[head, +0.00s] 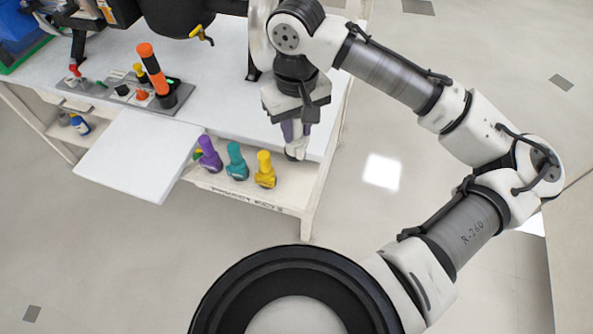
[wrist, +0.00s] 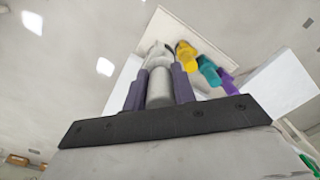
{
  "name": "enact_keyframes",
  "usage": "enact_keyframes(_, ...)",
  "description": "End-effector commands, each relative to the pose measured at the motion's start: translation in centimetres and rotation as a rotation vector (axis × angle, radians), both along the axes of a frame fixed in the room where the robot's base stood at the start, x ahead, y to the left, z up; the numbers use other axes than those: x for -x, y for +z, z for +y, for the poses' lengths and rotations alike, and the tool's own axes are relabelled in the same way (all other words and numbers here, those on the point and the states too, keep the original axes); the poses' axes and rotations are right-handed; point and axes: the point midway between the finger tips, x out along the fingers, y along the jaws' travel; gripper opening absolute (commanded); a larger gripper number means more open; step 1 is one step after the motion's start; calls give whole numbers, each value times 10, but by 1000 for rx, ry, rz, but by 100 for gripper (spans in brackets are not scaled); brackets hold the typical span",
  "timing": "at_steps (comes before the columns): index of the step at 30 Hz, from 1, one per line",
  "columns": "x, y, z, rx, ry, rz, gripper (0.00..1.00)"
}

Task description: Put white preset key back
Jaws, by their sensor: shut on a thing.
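The white preset key (head: 297,150) is held upright below my gripper (head: 295,131). In the wrist view the pale key (wrist: 160,86) stands between the two dark purple fingers of my gripper (wrist: 157,80), which are shut on it. The key hangs at the front edge of the table, to the right of the yellow key (head: 265,170). The teal key (head: 236,161) and purple key (head: 209,154) stand left of the yellow one in a row on the lower shelf (head: 290,190). I cannot tell whether the white key's lower end touches the shelf.
The white table top (head: 225,95) is above the shelf, with a white flap (head: 140,155) jutting out at the left. A grey panel (head: 145,100) on the table carries an orange-topped lever (head: 152,68) and small knobs. The floor to the right is open.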

Motion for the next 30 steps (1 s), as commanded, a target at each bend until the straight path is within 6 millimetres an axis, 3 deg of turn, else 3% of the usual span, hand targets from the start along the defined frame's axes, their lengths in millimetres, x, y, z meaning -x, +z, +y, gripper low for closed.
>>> enact_keyframes(6, 1, -60, 0, 0, 0, 4, 6)
enact_keyframes(12, 1, -102, 0, 1, 1, 2, 6)
enact_keyframes(24, 0, -147, 0, 0, 1, 1, 6)
enact_keyframes(30, 0, -154, 0, -1, 1, -2, 6)
